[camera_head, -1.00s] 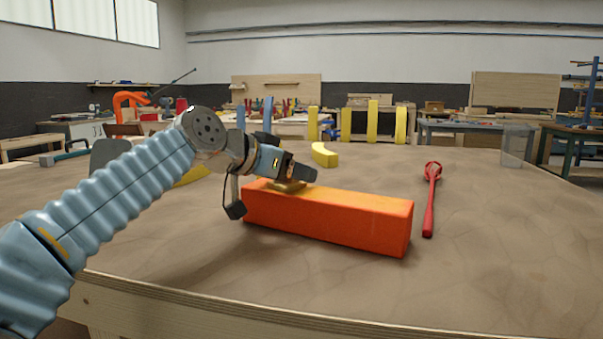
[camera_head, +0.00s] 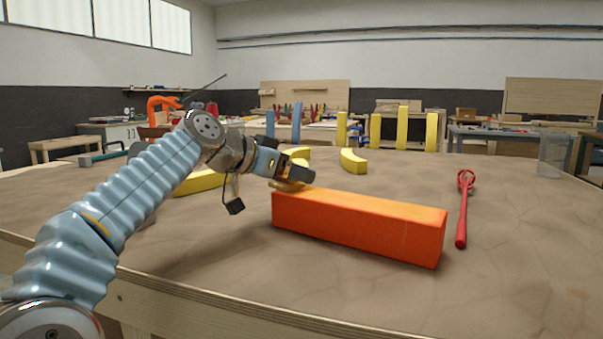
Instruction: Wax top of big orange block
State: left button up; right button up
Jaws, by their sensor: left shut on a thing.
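The big orange block (camera_head: 355,224) lies lengthwise on the table, its top face showing to the right of my gripper. My left gripper (camera_head: 292,180) is over the block's left end. It is shut on a flat yellowish-brown pad (camera_head: 288,186), which sits at the top of the block and appears to touch it. The gripper hides part of the pad and the block's left top corner. My right gripper is not in view.
A red tool (camera_head: 462,208) lies right of the block. Yellow curved pieces (camera_head: 352,161) lie behind it, and a clear container (camera_head: 551,155) stands at the far right. The table's front edge (camera_head: 260,312) is near. Table space in front of the block is free.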

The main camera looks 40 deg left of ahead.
aim_at(322, 191)
pick_arm(q)
jog(key=shift+d+f+b, duration=0.1)
jog(key=shift+d+b, duration=0.25)
jog(key=shift+d, duration=1.2)
jog(key=shift+w+d, duration=0.15)
jog(key=shift+d, duration=2.2)
jog(key=shift+w+d, duration=0.1)
jog(key=shift+d, duration=2.25)
jog(key=shift+w+d+p, duration=0.2)
jog(key=shift+d+p, duration=0.6)
jog(key=shift+d, duration=3.55)
jog(key=shift+d+p, duration=0.35)
jog(key=shift+d, duration=1)
jog(key=shift+w+d, duration=0.15)
jog(key=shift+d, duration=2.05)
jog(key=shift+a, duration=1.8)
jog(key=shift+a+b, duration=0.5)
jog(key=shift+a, duration=1.1)
jog(key=shift+s+a+b, duration=0.15)
jog(key=shift+a+b, duration=0.05)
jog(key=shift+a, duration=1.7)
jog(key=shift+s+a+b, duration=0.15)
jog(key=shift+a+b, duration=0.05)
jog(key=shift+a, duration=3.25)
jog(key=shift+s+a+b, duration=0.15)
jog(key=shift+a+b, duration=0.2)
jog(key=shift+a, duration=3.5)
jog(key=shift+s+a+p, duration=0.15)
jog(key=shift+a+p, duration=0.15)
jog(key=shift+a, duration=1.4)
